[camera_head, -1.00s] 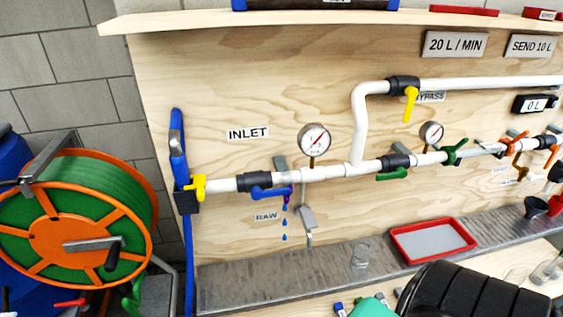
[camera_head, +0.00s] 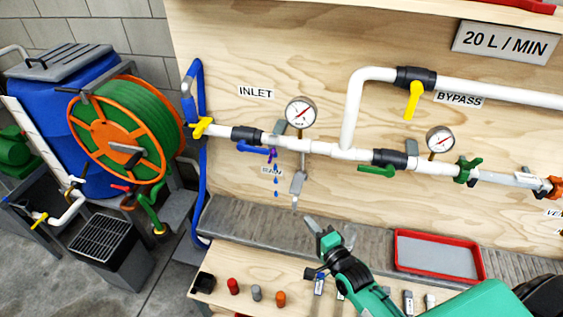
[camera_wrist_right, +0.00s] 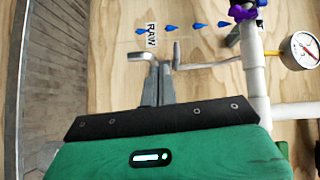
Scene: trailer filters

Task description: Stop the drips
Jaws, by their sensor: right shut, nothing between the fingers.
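Blue drops (camera_head: 276,182) fall in a line below a small purple tap (camera_head: 272,155) under the white pipe (camera_head: 325,149), at the RAW label (camera_head: 271,171). A blue lever handle (camera_head: 253,149) sits just left of the tap. My right gripper (camera_head: 312,224) is shut and empty, below and right of the drops. In the right wrist view its fingertips (camera_wrist_right: 157,72) are together near a grey metal piece with bent ends (camera_wrist_right: 208,64). The purple tap (camera_wrist_right: 240,12) and drops (camera_wrist_right: 197,25) show near the top there. My left gripper is not in view.
A pressure gauge (camera_head: 300,112) and a grey hanging piece (camera_head: 298,182) are close to the tap. A red-rimmed tray (camera_head: 484,266) is on the right. Small coloured parts (camera_head: 256,292) stand on the front bench. A hose reel (camera_head: 125,130) stands at left.

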